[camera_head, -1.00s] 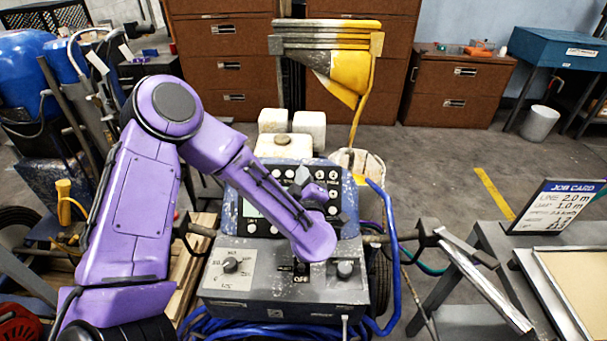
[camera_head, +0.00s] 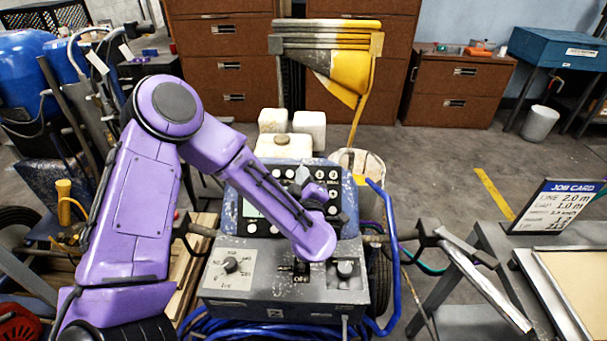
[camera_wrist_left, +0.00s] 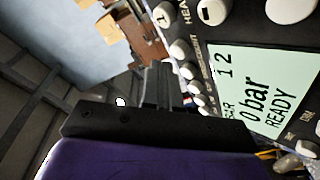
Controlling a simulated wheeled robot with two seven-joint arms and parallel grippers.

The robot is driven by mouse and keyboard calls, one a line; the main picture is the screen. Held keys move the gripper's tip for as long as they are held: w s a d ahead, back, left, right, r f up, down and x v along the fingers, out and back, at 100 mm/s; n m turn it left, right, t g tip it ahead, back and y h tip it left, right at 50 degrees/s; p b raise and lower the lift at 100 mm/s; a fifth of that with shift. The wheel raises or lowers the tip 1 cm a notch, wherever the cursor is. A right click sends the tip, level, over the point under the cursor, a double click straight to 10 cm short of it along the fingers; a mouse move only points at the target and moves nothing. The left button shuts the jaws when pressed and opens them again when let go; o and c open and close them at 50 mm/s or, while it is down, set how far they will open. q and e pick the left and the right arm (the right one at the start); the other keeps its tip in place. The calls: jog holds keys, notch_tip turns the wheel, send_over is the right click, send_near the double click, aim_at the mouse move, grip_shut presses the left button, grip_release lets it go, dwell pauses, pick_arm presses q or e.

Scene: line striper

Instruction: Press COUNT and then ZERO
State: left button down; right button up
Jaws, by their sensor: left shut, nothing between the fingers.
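The striper's sloped control panel (camera_head: 348,192) carries several round white buttons (camera_head: 333,175) and a pale display (camera_head: 250,209). The button labels are too small to read in the head view, so I cannot tell which are COUNT and ZERO. In the left wrist view the display (camera_wrist_left: 262,85) shows "12", "0 bar" and "READY", with white buttons (camera_wrist_left: 180,49) beside it. My arm hides part of the panel. My right gripper is out of view.
Below the panel a grey box holds a dial (camera_head: 230,265), a black switch and another knob (camera_head: 345,269). A job card (camera_head: 556,207) stands on the right bench. Brown drawer cabinets (camera_head: 225,65) stand behind.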

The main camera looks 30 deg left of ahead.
pick_arm(q)
jog(key=shift+w+a+f, duration=0.15)
jog(key=shift+w+f, duration=0.1)
jog(key=shift+f, duration=0.05)
jog(key=shift+w+a+f+b, duration=0.15)
jog(key=shift+w+f+b, duration=0.05)
jog(key=shift+f+b, duration=0.1)
dwell(0.7)
jog(key=shift+r, duration=0.15)
jog(key=shift+s+d+r+p, duration=0.25)
jog(key=shift+r+p, duration=0.15)
jog(key=shift+p, duration=0.1)
jog(key=shift+s, duration=0.25)
jog(key=shift+r, duration=0.1)
